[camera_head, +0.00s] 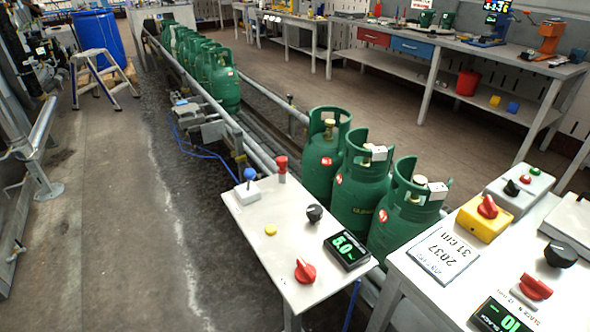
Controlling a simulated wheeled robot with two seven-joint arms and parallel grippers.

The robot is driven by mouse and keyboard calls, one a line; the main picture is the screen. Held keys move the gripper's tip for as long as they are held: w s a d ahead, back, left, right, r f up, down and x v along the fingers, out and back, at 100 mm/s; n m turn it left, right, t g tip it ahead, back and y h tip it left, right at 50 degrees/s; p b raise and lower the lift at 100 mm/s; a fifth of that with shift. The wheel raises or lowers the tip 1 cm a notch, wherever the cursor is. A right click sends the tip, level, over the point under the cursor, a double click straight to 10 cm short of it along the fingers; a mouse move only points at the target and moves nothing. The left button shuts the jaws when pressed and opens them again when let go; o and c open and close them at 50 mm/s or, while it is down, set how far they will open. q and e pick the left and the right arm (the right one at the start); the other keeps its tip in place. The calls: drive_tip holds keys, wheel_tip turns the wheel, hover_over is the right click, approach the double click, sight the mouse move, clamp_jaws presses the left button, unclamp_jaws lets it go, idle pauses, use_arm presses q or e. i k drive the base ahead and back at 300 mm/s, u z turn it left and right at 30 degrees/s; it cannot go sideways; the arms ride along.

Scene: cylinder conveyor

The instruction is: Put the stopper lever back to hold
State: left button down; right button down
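No label reading stopper or hold is legible. On the near left control table (272,233) stands a blue-knobbed lever (249,179) on a white base, and it looks about upright. Beside it is a red-topped post (281,166), upright at the table's far edge. I cannot tell for sure which one is the stopper lever. The table also has a black knob (314,213), a yellow button (270,230), a red rotary knob (305,271) and a display (347,250) reading about 5.0. Neither of my grippers is in view.
Several green cylinders stand on the conveyor (262,157): a near group (357,195) behind the table and a far group (224,88). A second panel (430,290) at right carries a yellow switch box (484,222) and a card (443,254).

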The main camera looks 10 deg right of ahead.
sight(250, 173)
drive_tip(key=u, duration=1.25)
drive_tip(key=k, duration=0.8)
drive_tip(key=z, duration=0.65)
drive_tip(key=i, duration=0.5)
